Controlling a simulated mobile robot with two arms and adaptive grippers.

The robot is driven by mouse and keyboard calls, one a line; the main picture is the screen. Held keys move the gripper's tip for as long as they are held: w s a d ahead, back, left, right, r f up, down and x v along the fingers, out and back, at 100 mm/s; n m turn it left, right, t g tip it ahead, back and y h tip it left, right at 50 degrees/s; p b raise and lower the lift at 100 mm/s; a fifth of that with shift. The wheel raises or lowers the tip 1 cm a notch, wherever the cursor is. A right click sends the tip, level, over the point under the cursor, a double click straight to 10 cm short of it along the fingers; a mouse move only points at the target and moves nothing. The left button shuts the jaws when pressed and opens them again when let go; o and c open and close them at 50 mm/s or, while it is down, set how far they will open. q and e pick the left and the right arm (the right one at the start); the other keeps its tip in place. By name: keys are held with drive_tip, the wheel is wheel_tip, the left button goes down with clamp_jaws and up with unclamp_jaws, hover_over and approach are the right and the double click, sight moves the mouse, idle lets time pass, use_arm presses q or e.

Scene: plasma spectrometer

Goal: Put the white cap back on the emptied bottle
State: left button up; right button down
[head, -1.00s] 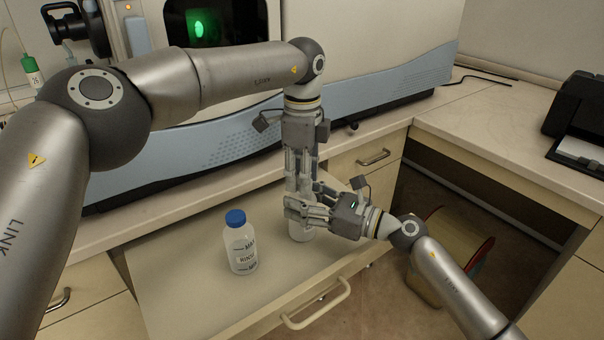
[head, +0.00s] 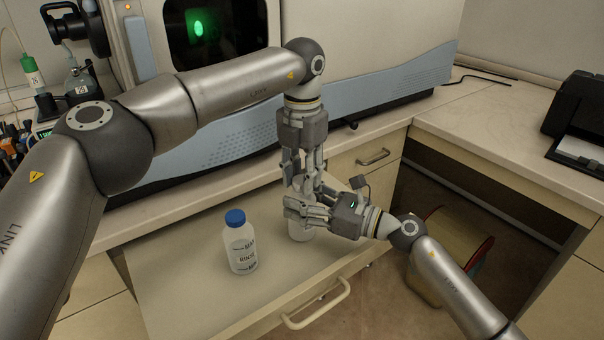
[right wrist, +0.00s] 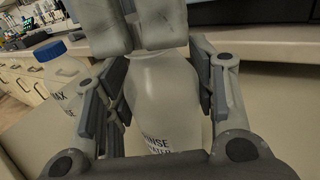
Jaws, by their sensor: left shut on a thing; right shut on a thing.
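The emptied bottle (head: 301,231), white and translucent, stands upright on the pull-out shelf. It fills the middle of the right wrist view (right wrist: 165,95), with part of a "RINSE" label showing. My right gripper (head: 303,212) is shut around its upper body from the right. My left gripper (head: 301,182) points straight down directly over the bottle's mouth and is shut. Its fingers also show at the top of the right wrist view (right wrist: 137,30). They hide the white cap and the bottle's neck, so I cannot tell how the cap sits on the neck.
A second bottle with a blue cap (head: 240,246) stands on the shelf (head: 185,285) to the left of my grippers. The spectrometer (head: 380,95) stands behind on the counter. The shelf's front handle (head: 315,306) is below. The left part of the shelf is clear.

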use_arm(q)
drive_tip(key=m, duration=1.6)
drive_tip(key=o, duration=1.1)
drive_tip(key=shift+r, duration=2.2)
drive_tip(key=shift+o, duration=0.5)
